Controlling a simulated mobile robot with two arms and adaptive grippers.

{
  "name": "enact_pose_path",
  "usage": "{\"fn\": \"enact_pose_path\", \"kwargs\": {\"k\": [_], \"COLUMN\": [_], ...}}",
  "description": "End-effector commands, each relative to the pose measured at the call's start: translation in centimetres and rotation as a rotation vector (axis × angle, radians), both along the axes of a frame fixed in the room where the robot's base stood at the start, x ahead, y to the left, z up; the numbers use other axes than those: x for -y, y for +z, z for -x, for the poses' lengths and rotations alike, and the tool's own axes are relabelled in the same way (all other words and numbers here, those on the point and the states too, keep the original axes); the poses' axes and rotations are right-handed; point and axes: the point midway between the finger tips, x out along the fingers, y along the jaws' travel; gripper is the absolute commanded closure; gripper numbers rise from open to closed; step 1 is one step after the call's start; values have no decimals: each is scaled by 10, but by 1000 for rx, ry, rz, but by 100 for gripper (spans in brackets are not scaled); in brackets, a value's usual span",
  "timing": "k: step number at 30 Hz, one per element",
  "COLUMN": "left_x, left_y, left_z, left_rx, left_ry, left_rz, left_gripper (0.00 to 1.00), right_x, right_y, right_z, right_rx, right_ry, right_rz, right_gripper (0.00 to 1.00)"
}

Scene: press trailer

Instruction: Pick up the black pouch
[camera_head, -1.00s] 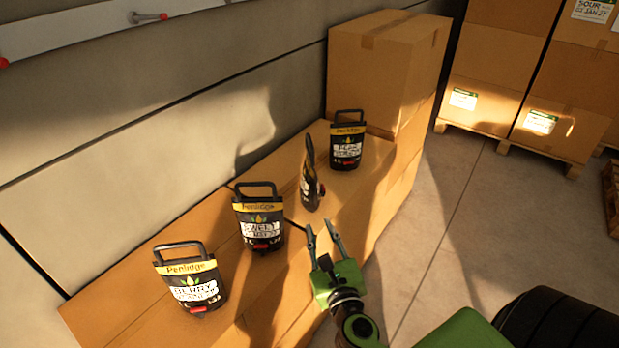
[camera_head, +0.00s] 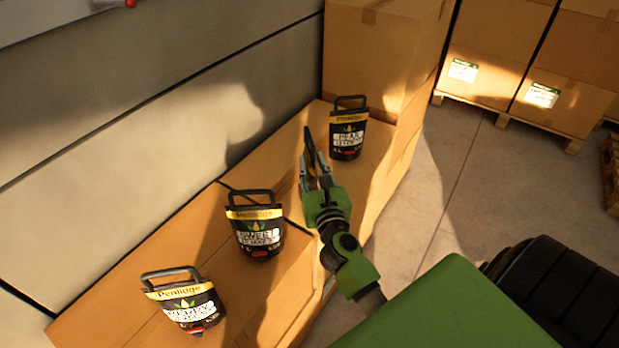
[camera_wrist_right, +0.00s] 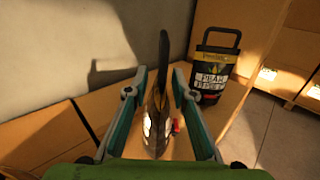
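A black pouch (camera_head: 309,145) with a handle loop stands edge-on on the cardboard boxes. In the right wrist view the same pouch (camera_wrist_right: 157,112) is upright between my two fingers, its white label and a red spot showing. My right gripper (camera_head: 314,168) is open around it, with a finger on each side. In the right wrist view the gripper (camera_wrist_right: 158,78) shows gaps between fingers and pouch. In the head view the fingers hide the pouch's lower part. Other black pouches with yellow bands stand nearby: PEAR (camera_head: 347,138), SWEET (camera_head: 257,232) and BERRY (camera_head: 188,305). My left gripper is not in view.
A grey wall (camera_head: 130,130) runs along the left of the boxes (camera_head: 225,275). A tall carton (camera_head: 375,60) stands behind the PEAR pouch. More cartons (camera_head: 500,55) on pallets are at the back right. The floor (camera_head: 500,190) to the right is clear.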

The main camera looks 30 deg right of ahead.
Motion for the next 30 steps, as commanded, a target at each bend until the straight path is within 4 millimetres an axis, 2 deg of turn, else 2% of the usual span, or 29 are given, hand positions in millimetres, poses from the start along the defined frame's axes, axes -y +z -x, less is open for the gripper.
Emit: {"fn": "enact_pose_path", "kwargs": {"k": [4, 8, 13, 20, 21, 24, 29, 30], "left_x": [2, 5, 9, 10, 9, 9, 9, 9], "left_y": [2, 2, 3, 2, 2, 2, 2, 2], "left_z": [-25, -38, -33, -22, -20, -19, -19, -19], "left_rx": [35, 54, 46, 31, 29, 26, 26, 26], "left_ry": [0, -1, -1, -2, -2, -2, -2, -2], "left_rz": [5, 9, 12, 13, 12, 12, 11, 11], "left_gripper": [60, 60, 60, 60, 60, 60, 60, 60], "right_x": [6, 15, 21, 22, 22, 22, 22, 22], "right_y": [-2, -6, -6, -7, -7, -7, -7, -2], "right_z": [-12, -30, -47, -48, -48, -48, -48, -49], "right_rx": [0, 0, 0, 0, 0, 0, 0, 8], "right_ry": [-1, 0, 1, 1, 1, 0, 0, 2], "right_rz": [0, 2, 0, 0, 0, 0, 0, 3], "right_gripper": [76, 76, 76, 76, 79, 100, 100, 100]}}
